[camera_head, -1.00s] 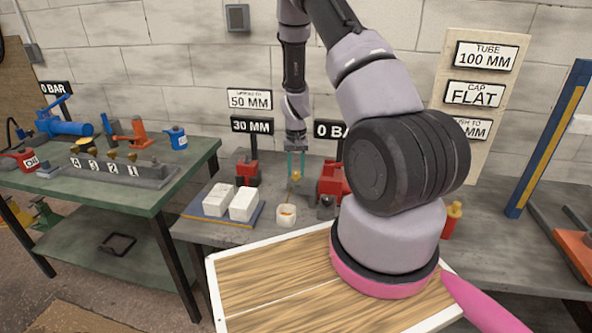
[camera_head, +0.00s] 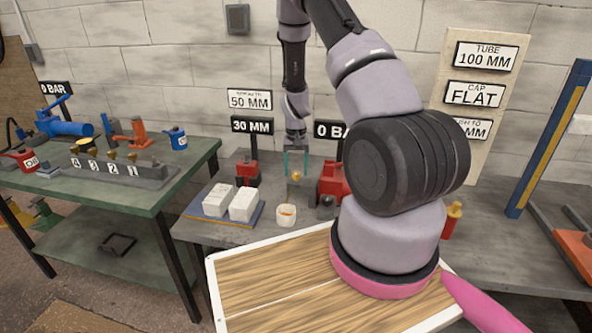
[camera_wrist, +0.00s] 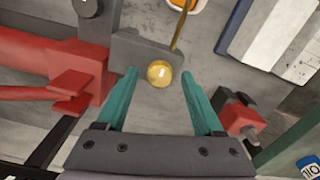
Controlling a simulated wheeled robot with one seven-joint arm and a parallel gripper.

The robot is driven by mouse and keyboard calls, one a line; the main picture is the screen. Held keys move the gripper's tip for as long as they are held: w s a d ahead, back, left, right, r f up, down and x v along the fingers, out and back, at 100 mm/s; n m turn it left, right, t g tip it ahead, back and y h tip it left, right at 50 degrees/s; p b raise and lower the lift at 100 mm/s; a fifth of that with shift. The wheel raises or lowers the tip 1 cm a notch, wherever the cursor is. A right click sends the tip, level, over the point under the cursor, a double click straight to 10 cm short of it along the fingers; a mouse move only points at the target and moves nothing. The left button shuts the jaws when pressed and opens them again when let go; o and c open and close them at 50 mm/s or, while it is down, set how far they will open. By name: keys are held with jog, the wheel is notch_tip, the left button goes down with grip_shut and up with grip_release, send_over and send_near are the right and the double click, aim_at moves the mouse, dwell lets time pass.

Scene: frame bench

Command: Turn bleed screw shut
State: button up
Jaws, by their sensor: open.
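The bleed screw shows in the wrist view as a round brass head (camera_wrist: 159,73) beside a grey metal block (camera_wrist: 150,47). In the head view it is a small yellow-brass spot (camera_head: 296,175) on the back bench. My gripper (camera_wrist: 158,75) is open, its two teal fingers on either side of the brass head with a visible gap on both sides. In the head view my gripper (camera_head: 296,170) points down at the block. Whether the fingertips reach down to the head's height I cannot tell.
A thin brass rod (camera_wrist: 184,25) runs from near the block toward a white cup with orange contents (camera_head: 286,215). A red vise-like body (camera_wrist: 75,75) stands close on the left in the wrist view, a smaller red part (camera_wrist: 240,118) on the right. White blocks (camera_head: 243,204) lie nearby.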

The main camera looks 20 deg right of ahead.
aim_at(296, 172)
notch_tip(296, 172, up, 10)
jog(key=shift+r, duration=0.25)
dwell(0.5)
